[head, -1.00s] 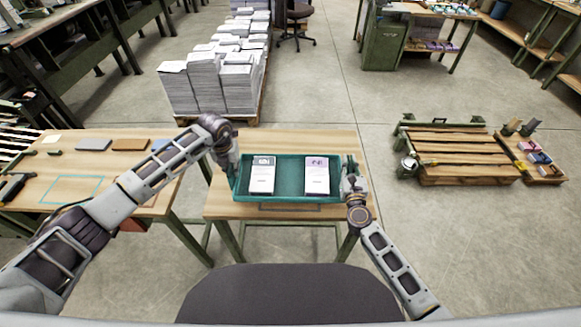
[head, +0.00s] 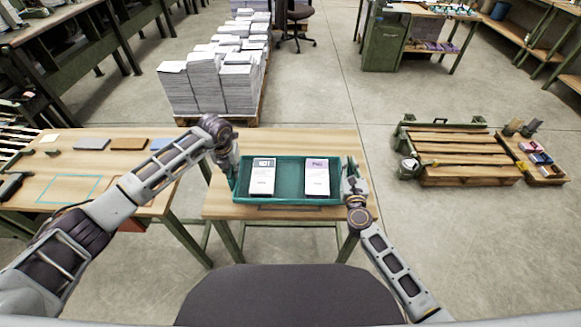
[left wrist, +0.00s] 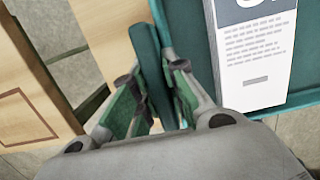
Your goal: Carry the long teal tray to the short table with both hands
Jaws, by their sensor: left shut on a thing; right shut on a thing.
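The long teal tray (head: 290,180) is over the short wooden table (head: 345,145), and I cannot tell if it touches the top. Two white stacks of printed sheets stand in it, a left stack (head: 262,177) with a dark header and a right stack (head: 317,178) with a purple header. My left gripper (head: 233,176) is shut on the tray's left end. In the left wrist view its fingers (left wrist: 160,85) clasp the teal rim, beside the left stack. My right gripper (head: 349,182) is shut on the tray's right end.
A longer wooden table (head: 50,175) with flat blocks and a teal outline stands at left. Stacks of paper (head: 215,80) on a pallet stand behind. A low wooden platform (head: 460,155) is at right. Open floor lies between it and the short table.

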